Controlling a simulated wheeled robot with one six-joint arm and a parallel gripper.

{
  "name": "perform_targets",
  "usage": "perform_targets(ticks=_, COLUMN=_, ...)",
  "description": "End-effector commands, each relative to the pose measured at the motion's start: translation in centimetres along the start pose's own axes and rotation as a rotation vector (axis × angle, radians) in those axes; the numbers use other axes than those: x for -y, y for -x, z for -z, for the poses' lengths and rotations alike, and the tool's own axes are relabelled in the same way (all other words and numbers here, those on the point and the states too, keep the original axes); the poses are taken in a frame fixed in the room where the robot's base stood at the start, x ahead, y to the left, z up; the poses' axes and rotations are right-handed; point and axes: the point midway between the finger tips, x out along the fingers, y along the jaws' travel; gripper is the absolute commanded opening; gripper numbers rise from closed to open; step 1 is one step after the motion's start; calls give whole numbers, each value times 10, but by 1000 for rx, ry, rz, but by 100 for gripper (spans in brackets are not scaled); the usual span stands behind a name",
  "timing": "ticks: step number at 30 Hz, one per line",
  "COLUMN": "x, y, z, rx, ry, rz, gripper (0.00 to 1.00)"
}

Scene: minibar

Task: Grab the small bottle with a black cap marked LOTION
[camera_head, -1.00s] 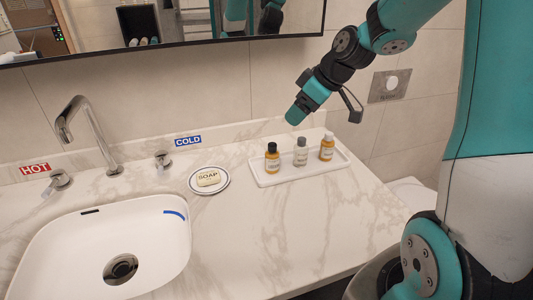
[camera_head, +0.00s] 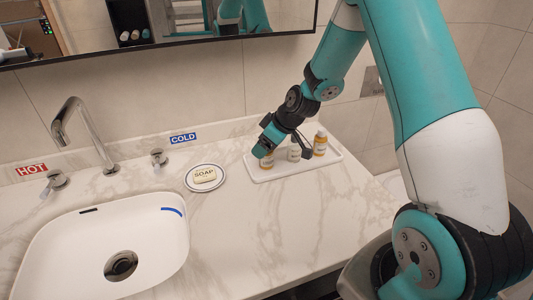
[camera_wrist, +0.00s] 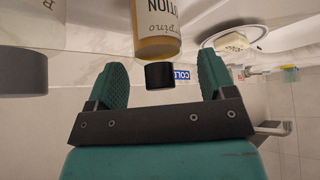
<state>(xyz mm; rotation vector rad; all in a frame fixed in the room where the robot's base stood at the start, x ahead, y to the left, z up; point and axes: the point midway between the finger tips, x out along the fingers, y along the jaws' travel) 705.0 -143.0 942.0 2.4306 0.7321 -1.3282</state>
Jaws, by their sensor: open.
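The lotion bottle (camera_wrist: 156,22) is amber with a white label reading "OTION" in the part that shows, and has a black cap (camera_wrist: 159,75). The wrist view shows it upside down, its cap between my two green fingers with a gap on both sides. My gripper (camera_wrist: 162,68) is open around the cap and holds nothing. In the head view my gripper (camera_head: 264,147) is above the left bottle (camera_head: 267,162) and hides its cap. That bottle stands on a white tray (camera_head: 300,173).
A grey-capped bottle (camera_head: 294,153) stands in the middle of the tray, close by; its cap (camera_wrist: 22,70) shows in the wrist view. Another amber bottle (camera_head: 320,145) stands at right. A soap dish (camera_head: 190,184) and sink (camera_head: 60,245) lie left. The front counter is clear.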

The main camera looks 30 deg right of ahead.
Motion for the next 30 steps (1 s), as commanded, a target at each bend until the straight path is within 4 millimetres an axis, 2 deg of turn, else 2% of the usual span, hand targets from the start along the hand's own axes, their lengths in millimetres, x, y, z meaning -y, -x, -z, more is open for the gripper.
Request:
perform_targets(ticks=4, x=0, y=-12, z=0, rx=0, ry=2, rz=0, gripper=76)
perform_targets(ticks=11, x=0, y=-14, z=0, rx=0, ry=1, rz=-1, gripper=74)
perform_targets(ticks=18, x=0, y=-13, z=0, rx=0, ry=1, rz=0, gripper=21)
perform_targets(ticks=30, x=0, y=-7, z=4, rx=-2, ry=2, rz=-2, gripper=21)
